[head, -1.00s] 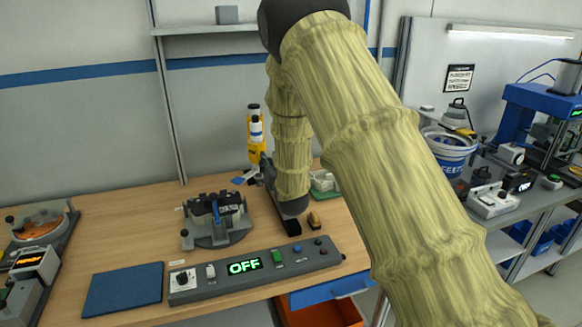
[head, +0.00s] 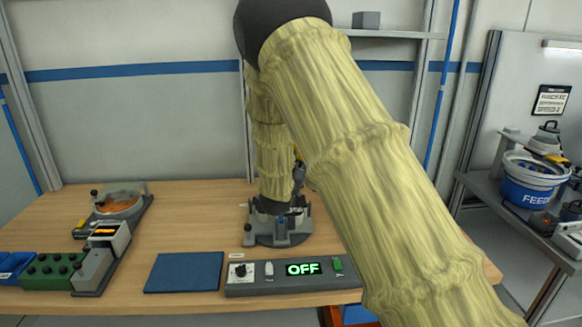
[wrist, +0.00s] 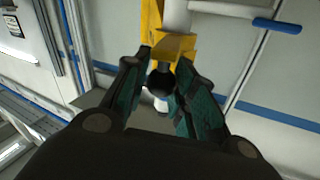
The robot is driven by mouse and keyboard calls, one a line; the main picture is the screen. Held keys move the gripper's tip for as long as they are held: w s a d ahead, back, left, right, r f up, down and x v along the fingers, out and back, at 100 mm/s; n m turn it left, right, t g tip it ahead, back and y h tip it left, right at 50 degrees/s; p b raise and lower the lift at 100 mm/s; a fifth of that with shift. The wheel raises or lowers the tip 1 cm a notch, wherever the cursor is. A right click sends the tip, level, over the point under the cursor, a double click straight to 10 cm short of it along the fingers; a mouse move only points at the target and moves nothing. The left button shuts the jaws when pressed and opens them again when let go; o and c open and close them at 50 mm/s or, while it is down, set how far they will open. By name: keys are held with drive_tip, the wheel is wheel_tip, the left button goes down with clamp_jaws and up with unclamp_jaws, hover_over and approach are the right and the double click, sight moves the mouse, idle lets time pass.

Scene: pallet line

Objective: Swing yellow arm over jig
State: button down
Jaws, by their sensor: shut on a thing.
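The yellow arm (wrist: 178,45) comes down between my fingers in the wrist view, with a dark round part at its lower end. My gripper (wrist: 160,82) is shut on this arm, a finger on either side. I cannot tell whether the yellow arm is over the jig.
A control box (head: 300,272) reading OFF lies in front of the jig, with a blue mat (head: 185,272) to its left. An orange-topped fixture (head: 120,203) and green box (head: 52,270) are further left. A feeder bucket (head: 530,185) stands on the right-hand table.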

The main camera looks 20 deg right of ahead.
drive_tip(key=shift+w+a+r, duration=0.2)
drive_tip(key=shift+r, duration=0.05)
drive_tip(key=c, duration=1.4)
unclamp_jaws()
drive_tip(key=shift+o, duration=1.1)
drive_tip(key=shift+w+a+f, duration=0.15)
drive_tip(key=shift+w+a, duration=0.05)
drive_tip(key=shift+w, duration=0.05)
drive_tip(key=shift+s+d, duration=0.25)
drive_tip(key=shift+s+a+f, duration=0.2)
drive_tip(key=shift+s+a, duration=0.15)
drive_tip(key=shift+a, duration=0.05)
drive_tip(key=v, duration=1.1)
drive_tip(key=shift+r, duration=0.25)
drive_tip(key=shift+r, duration=0.1)
